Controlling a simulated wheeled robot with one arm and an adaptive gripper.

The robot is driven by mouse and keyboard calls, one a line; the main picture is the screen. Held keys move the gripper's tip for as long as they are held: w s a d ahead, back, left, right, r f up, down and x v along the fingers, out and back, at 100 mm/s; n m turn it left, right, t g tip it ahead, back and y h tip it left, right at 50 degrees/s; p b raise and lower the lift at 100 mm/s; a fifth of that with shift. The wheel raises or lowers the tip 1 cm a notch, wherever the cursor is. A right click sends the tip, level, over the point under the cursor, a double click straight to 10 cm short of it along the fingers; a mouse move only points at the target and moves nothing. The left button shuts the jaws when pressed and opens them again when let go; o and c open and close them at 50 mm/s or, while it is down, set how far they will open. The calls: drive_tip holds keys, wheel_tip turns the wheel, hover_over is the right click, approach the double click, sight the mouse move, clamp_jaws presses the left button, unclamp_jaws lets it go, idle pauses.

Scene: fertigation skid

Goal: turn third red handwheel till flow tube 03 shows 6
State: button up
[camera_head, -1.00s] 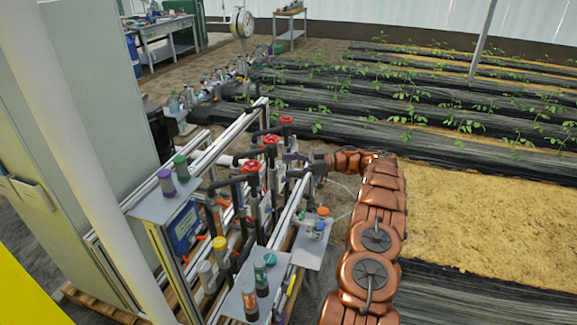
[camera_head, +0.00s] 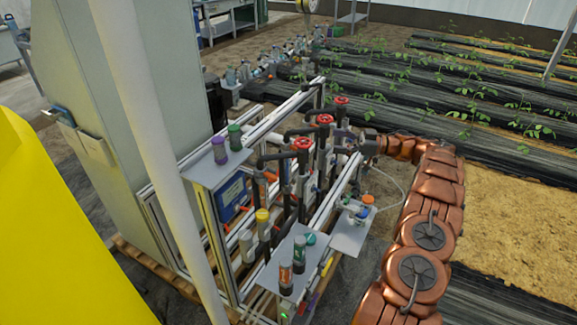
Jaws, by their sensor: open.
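Three red handwheels stand in a row on the skid's pipework: a near one (camera_head: 301,144), a middle one (camera_head: 324,119) and a far one (camera_head: 341,100). I cannot tell from labels which is the third. My gripper (camera_head: 339,147), at the end of my copper-coloured arm, comes in from the right. It is open, small in view, just right of and below the middle handwheel. It holds no handwheel. The flow tubes among the pipes are too small to read, and I cannot pick out tube 03.
Grey shelves carry purple and green capped bottles (camera_head: 226,141) and orange-banded bottles (camera_head: 292,268). A white post (camera_head: 150,130) and a grey cabinet (camera_head: 70,70) stand left. Planted beds (camera_head: 490,115) lie right.

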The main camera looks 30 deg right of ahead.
drive_tip(key=w+a+r+t+b, duration=0.1)
drive_tip(key=a+r+b, duration=0.2)
drive_tip(key=b, duration=0.3)
drive_tip(key=m+t+h+b, duration=0.4)
drive_tip(key=m+h+b, duration=0.15)
drive_tip(key=b, duration=0.65)
approach(304, 142)
drive_tip(key=x, duration=0.2)
drive_tip(key=shift+h, duration=0.25)
drive_tip(key=shift+b+x, duration=0.5)
drive_tip(key=shift+x, duration=3.55)
drive_tip(key=shift+f, duration=0.15)
drive_tip(key=c, duration=1.2)
